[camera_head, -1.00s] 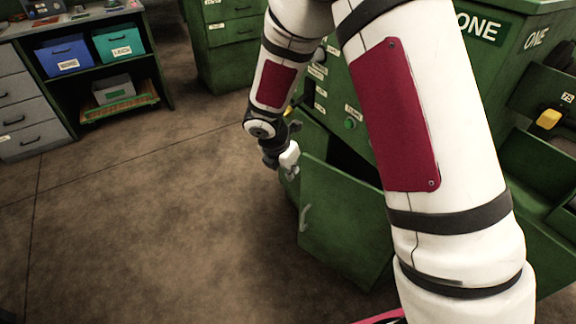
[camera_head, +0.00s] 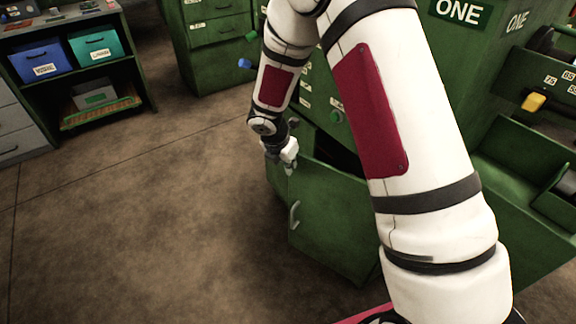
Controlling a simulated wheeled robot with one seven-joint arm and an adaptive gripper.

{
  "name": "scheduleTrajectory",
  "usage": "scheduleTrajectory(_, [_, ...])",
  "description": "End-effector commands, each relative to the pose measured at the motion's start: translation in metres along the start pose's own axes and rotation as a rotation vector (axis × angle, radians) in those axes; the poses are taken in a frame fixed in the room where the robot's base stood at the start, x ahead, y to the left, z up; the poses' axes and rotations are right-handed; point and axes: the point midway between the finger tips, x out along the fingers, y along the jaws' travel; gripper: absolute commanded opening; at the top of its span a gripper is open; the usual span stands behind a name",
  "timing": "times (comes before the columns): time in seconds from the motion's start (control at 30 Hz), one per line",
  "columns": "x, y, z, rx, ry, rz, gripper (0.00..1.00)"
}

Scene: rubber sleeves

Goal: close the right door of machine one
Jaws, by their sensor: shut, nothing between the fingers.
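Machine one is the green cabinet (camera_head: 450,75) at the right, with a "ONE" sign on top. Its near door (camera_head: 335,225), which looks like the right one, stands open, with a pale handle (camera_head: 294,215) near its free edge. Another green door panel (camera_head: 277,180) shows behind it, farther left. The dark opening between them is partly hidden by my arm. My gripper (camera_head: 290,158) is shut and empty at the upper free corner of the near door. I cannot tell whether it touches the door.
My arm covers much of the machine's front. Open green drawers (camera_head: 520,160) with a yellow handle (camera_head: 534,102) stick out at the right. A shelf with blue (camera_head: 42,60) and teal (camera_head: 97,47) bins stands at the far left. The brown floor (camera_head: 150,220) on the left is clear.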

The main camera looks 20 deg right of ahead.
Motion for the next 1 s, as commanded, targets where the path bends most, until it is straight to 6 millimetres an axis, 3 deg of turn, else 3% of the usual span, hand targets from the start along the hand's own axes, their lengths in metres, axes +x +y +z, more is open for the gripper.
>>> scheduleTrajectory(0.17, [0.007, 0.001, 0.024, 0.067, -0.001, -0.027, 0.0])
scheduleTrajectory(0.4, [0.03, -0.002, 0.078, 0.234, -0.001, -0.092, 0.0])
scheduleTrajectory(0.6, [0.045, -0.009, 0.111, 0.337, -0.001, -0.134, 0.0])
scheduleTrajectory(1.0, [0.048, -0.013, 0.121, 0.364, -0.003, -0.147, 0.0])
